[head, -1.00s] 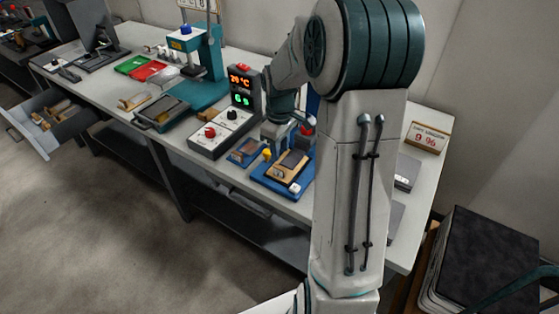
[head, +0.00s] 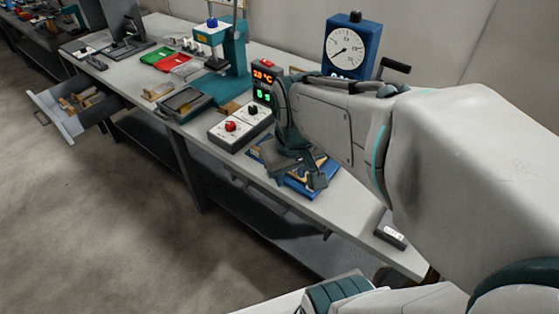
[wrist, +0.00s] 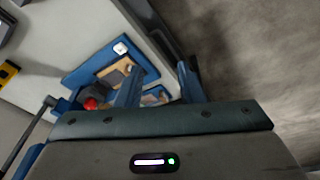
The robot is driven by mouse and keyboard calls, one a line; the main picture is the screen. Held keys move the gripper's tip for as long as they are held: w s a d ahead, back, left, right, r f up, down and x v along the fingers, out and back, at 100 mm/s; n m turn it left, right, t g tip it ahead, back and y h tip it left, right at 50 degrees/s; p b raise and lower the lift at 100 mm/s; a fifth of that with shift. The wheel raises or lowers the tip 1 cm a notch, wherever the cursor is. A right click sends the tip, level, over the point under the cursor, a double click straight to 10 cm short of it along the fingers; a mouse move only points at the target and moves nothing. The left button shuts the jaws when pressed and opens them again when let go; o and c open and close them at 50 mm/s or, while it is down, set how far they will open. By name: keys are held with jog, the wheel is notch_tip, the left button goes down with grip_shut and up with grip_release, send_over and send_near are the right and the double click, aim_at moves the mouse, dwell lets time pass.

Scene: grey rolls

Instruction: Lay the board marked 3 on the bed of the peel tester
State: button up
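The blue peel tester shows its base beneath my gripper (head: 299,180) in the head view, with its round dial gauge (head: 347,50) behind my arm. In the wrist view its blue bed (wrist: 84,72) carries a tan board with a dark patch (wrist: 113,76), left of my fingers. Another small blue and tan piece (wrist: 154,97) shows between the fingers, beyond them. My gripper (wrist: 159,68) points down over the bench front; its two fingers stand apart with nothing visibly clamped. I cannot read a 3 on any board. My gripper hides much of the bed in the head view.
A control box with a red knob (head: 230,127) stands left of my gripper. A teal press (head: 236,60) and a grey tray (head: 187,103) are farther left. An open drawer (head: 68,122) holds several tan pieces. A small grey device (head: 390,230) lies near the right bench edge.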

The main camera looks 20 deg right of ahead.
jog(key=s, duration=0.2)
jog(key=s+a+m, duration=0.1)
jog(key=shift+s+a+f+t, duration=0.1)
jog(key=shift+s+f+t, duration=0.1)
jog(key=shift+f+t, duration=0.1)
jog(key=shift+a, duration=0.1)
dwell(0.3)
